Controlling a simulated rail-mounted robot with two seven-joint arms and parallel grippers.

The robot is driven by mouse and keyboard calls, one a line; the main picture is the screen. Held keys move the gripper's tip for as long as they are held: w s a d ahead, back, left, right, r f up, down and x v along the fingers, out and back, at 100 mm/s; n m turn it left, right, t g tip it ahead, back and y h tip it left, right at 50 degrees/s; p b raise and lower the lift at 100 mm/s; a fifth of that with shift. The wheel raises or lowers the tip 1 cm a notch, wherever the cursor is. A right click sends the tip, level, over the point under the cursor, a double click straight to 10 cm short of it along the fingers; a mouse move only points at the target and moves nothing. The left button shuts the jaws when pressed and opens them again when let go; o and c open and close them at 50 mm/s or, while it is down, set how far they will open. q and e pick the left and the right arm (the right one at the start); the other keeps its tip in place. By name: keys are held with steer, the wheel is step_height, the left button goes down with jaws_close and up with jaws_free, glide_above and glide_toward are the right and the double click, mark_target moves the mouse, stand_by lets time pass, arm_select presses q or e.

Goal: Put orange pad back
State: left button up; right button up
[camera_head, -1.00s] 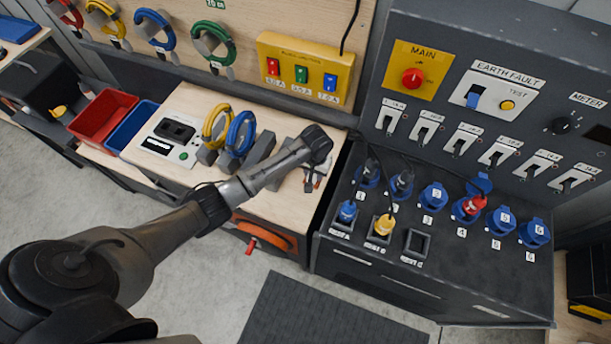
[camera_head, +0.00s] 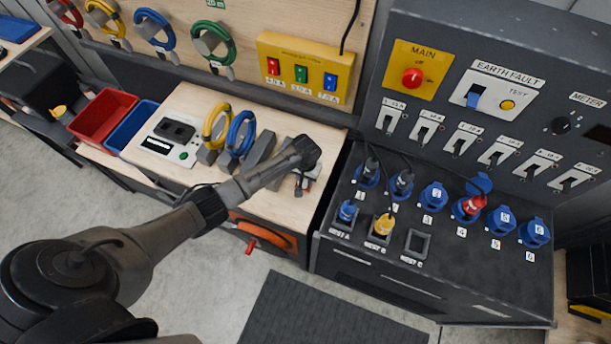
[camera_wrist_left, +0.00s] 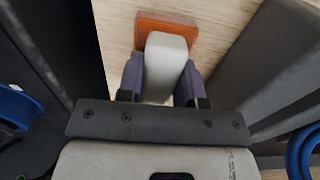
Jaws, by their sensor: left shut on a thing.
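The orange pad (camera_wrist_left: 195,33) shows at the top of the left wrist view, under a pale grey block that looks like its grip. My left gripper (camera_wrist_left: 162,85) is shut on this grey block, one dark finger on each side. The pad lies over pale wood; whether it touches the bench top I cannot tell. In the head view my left gripper (camera_head: 303,183) is low over the right end of the wooden bench, mostly hidden under my wrist, and the pad is hardly visible there. My right gripper is not in view.
Dark grey holders with yellow and blue cable loops (camera_head: 240,133) stand left of my wrist on the wooden bench (camera_head: 200,100). The dark panel cabinet (camera_head: 290,330) stands close on the right, with blue sockets (camera_head: 433,196) and plugs. A yellow switch box (camera_head: 305,68) is behind.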

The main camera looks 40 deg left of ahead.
arm_select(q)
steer(key=shift+f, duration=0.15)
steer(key=o, duration=0.9)
step_height(320, 180, up, 12)
steer(key=p, duration=0.1)
steer(key=s+d+f+m+t, duration=0.1)
steer(key=s+d+f+m, duration=0.1)
steer(key=s+d, duration=0.35)
steer(key=s+d+f+m, duration=0.2)
steer(key=s+d, duration=0.1)
steer(key=s, duration=0.5)
steer(key=s+d+r+m+t, duration=0.1)
steer(key=s+r, duration=0.2)
steer(key=s, duration=0.5)
steer(key=s+d+r+t, duration=0.1)
steer(key=s+r, duration=0.2)
steer(key=s, duration=0.6)
steer(key=shift+d+m+t, duration=0.2)
steer(key=shift+m+t, duration=0.1)
steer(key=shift+m, duration=0.1)
